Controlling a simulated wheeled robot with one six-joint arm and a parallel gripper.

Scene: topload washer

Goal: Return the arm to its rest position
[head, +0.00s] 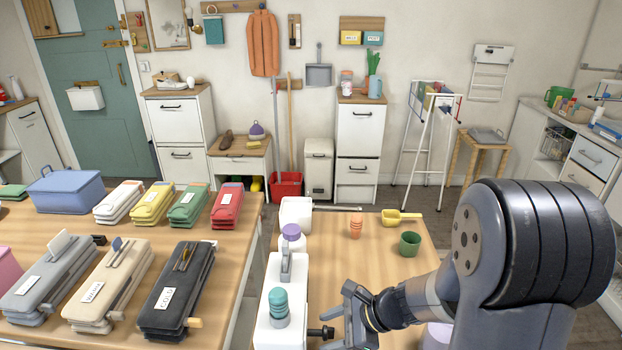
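My gripper (340,316) is low in the middle of the head view, at the end of my dark grey arm that comes in from the right. Its fingers look spread apart, with nothing visible between them. It is over the right-hand wooden table (335,250), just right of a white device (270,325) with a teal stacked top piece (278,307). A black knob (321,332) sticks out of the device's right side close to the fingertips. I cannot tell whether they touch. No washer can be made out.
A green cup (410,244), a yellow scoop (401,216) and an orange cone-like piece (356,226) stand on the table. The left table holds several coloured cases and a blue bin (66,189). My arm hides the right front.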

